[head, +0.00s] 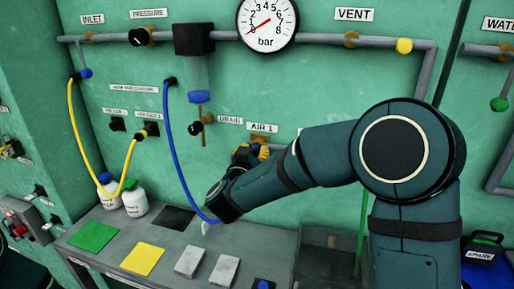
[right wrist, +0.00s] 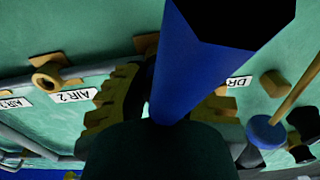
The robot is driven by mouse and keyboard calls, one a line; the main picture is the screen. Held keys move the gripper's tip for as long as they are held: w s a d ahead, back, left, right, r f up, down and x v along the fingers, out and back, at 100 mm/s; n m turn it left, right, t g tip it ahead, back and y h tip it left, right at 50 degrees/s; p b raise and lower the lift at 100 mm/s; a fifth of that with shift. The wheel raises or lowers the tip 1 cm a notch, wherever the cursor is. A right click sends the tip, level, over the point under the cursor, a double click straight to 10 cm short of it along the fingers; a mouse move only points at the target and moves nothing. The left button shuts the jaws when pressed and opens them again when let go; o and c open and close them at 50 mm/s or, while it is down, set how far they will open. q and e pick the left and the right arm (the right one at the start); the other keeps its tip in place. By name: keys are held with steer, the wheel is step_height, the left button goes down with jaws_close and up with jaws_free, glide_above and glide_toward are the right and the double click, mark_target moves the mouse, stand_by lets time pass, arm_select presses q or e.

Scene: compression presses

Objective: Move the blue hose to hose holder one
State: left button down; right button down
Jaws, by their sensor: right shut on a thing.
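The blue hose (head: 172,140) hangs from a black fitting on the green wall and curves down behind my right wrist. My right gripper (head: 250,154), with brown-yellow fingers, is close to the wall just below the AIR 1 label (head: 263,127). In the right wrist view the blue hose (right wrist: 195,75) with its black end fills the upper middle, and the fingers (right wrist: 160,108) are shut on it. Two small holders are on the wall at left under labels too small to read surely: the left one (head: 117,125) looks empty, the right one (head: 152,130) has the yellow hose's end. My left gripper is out of view.
A yellow hose (head: 72,115) loops down past two white bottles (head: 134,199) on the grey bench. Green, yellow, black and grey pads (head: 143,258) lie flat there.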

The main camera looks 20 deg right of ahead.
steer(key=shift+s+a, duration=0.25)
steer(key=shift+s, duration=0.05)
steer(key=shift+s+a, duration=0.2)
steer(key=shift+s, duration=0.05)
steer(key=shift+v, duration=1.15)
stand_by(0.5)
steer(key=v, duration=0.3)
steer(key=shift+s+a, duration=0.15)
steer(key=shift+s, duration=0.15)
steer(key=shift+w, duration=0.1)
stand_by(1.7)
